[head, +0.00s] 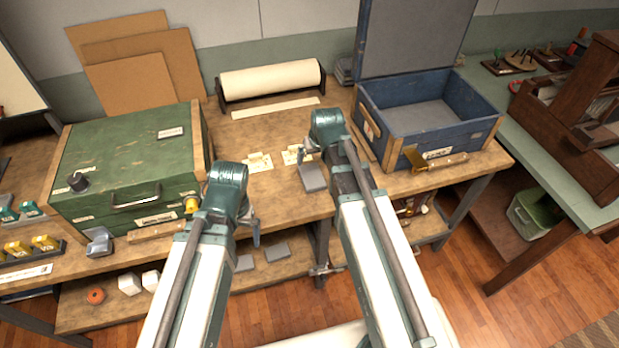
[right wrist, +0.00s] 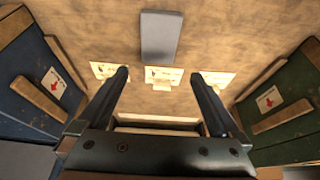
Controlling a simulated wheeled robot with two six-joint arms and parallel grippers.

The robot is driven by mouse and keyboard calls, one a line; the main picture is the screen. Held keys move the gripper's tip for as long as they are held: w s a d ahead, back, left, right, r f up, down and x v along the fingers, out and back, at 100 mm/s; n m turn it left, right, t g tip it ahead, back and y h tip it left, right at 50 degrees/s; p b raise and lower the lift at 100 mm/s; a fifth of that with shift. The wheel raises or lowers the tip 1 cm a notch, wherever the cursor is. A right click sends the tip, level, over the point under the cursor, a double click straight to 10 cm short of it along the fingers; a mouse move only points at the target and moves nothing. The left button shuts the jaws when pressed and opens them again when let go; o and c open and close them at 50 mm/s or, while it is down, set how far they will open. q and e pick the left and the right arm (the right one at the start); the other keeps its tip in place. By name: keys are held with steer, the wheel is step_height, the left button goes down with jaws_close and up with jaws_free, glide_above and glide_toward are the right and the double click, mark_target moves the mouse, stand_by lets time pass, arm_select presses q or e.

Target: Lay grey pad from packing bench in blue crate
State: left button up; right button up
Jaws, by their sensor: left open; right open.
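The grey pad (head: 312,178) lies flat on the packing bench (head: 290,205), near its front edge, partly beside my right arm. It also shows in the right wrist view (right wrist: 161,37), just beyond my fingertips. My right gripper (head: 304,153) is open and empty above the bench; its fingers (right wrist: 161,72) spread over the label cards, apart from the pad. The blue crate (head: 485,130) stands open at the bench's right end, lid raised, its visible floor bare. My left gripper (head: 256,233) is open and empty in front of the bench edge.
A closed green crate (head: 125,165) stands on the left. Label cards (head: 258,161) lie mid-bench, with a paper roll (head: 270,80) behind. More grey pads (head: 277,252) lie on the lower shelf.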

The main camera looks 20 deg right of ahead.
steer(key=b, duration=0.6)
glide_above(311, 172)
steer(key=s, duration=0.2)
steer(key=f, duration=0.7)
steer(key=shift+s+a, duration=0.15)
steer(key=shift+s, duration=0.05)
steer(key=b+x, duration=0.5)
steer(key=shift+f, duration=0.2)
steer(key=c, duration=1)
